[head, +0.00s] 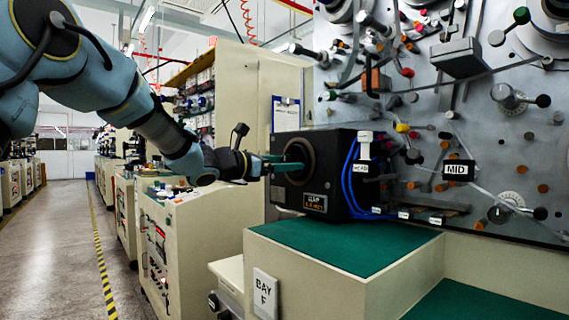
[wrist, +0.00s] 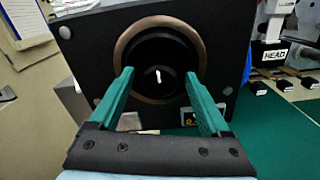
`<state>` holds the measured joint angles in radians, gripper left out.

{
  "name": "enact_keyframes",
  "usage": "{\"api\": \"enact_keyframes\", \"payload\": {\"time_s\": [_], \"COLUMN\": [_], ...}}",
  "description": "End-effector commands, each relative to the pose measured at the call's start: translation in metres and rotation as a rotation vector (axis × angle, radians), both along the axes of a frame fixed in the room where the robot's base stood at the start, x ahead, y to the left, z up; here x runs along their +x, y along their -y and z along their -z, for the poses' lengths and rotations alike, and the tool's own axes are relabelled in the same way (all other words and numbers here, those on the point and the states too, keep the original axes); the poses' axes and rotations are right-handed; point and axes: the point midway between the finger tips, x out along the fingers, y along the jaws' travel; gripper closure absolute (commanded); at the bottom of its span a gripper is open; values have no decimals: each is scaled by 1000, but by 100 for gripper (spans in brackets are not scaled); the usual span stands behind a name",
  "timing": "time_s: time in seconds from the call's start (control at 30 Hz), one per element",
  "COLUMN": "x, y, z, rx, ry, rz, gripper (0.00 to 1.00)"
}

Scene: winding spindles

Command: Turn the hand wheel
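A round dark wheel with a bronze-brown rim (head: 307,150) is on the front of a black box (head: 335,150). In the wrist view its rim (wrist: 160,21) is nearly face-on, with a dark hub bearing a short white mark (wrist: 158,75) in the middle. My gripper (head: 299,166) has green fingers and points at the wheel's face. In the wrist view the gripper (wrist: 159,76) is open, with one finger on each side of the hub. Dark gaps seem to show between the fingers and hub; contact is hard to tell. The fingers hide the wheel's lower sides.
The box stands on a green-topped bench (head: 340,240) with a BAY F plate (head: 265,292). A metal panel (head: 480,110) with several knobs and spindles rises at right. Blue cables (head: 348,185) run down the box's side. Cream cabinets (head: 180,230) line the left; the aisle floor (head: 50,260) is clear.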

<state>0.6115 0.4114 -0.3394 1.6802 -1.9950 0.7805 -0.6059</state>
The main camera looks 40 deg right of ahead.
Motion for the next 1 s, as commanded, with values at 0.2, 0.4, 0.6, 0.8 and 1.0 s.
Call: {"api": "enact_keyframes", "payload": {"time_s": [0.2,0.4,0.6,0.8,1.0], "x": [0,0,0,0,0], "y": [0,0,0,0,0], "z": [0,0,0,0,2], "rx": [0,0,0,0,-3], "ry": [0,0,0,1,28], "rz": [0,0,0,0,0], "gripper": [45,67,90,100,100]}}
